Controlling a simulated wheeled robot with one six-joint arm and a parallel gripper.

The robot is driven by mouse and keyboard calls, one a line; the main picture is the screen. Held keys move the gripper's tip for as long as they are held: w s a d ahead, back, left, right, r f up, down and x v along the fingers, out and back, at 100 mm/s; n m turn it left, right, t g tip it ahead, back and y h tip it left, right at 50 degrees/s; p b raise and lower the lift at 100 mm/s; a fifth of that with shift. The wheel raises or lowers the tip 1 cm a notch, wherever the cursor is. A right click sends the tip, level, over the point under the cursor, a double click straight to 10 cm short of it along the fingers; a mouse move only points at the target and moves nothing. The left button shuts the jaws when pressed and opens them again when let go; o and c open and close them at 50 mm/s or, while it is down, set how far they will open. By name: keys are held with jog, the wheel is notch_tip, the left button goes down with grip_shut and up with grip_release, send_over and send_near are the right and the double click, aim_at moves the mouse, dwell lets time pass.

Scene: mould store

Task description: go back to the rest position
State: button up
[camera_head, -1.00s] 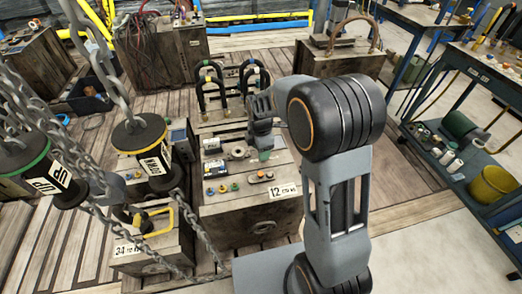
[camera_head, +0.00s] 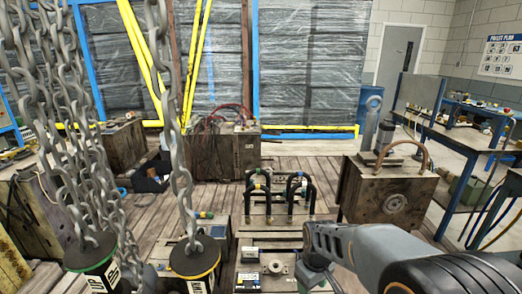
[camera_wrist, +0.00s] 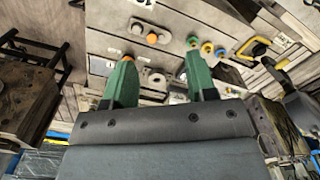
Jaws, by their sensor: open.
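My gripper (camera_wrist: 160,80) is open in the wrist view, its two green fingertips apart with nothing held between them. Behind the fingers is the top of a wooden mould box (camera_wrist: 105,44) with small coloured knobs. In the head view my arm reaches in from the lower right. My gripper (camera_head: 316,278) hangs down at its end, near the top of the mould box; its fingers cannot be made out clearly there.
Chains with a green-rimmed weight (camera_head: 92,257) and a yellow-rimmed weight (camera_head: 195,258) hang at left. Black looped hoses (camera_head: 294,187) stand behind the box. A box with a curved handle (camera_head: 388,192) stands right, a bench (camera_head: 450,140) beyond it. Bare planks show between.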

jog(key=s+d+r+m+t+p, duration=0.1)
jog(key=s+r+m+t+p, duration=0.1)
jog(key=r, duration=0.7)
jog(key=s+d+r+m+t+p, duration=0.1)
jog(key=s+r+m+p, duration=0.3)
jog(key=r, duration=0.6)
jog(key=s+p, duration=0.2)
jog(key=s, duration=0.1)
jog(key=shift+s+d+t, duration=0.2)
jog(key=shift+d+t, duration=0.05)
jog(key=shift+t, duration=0.15)
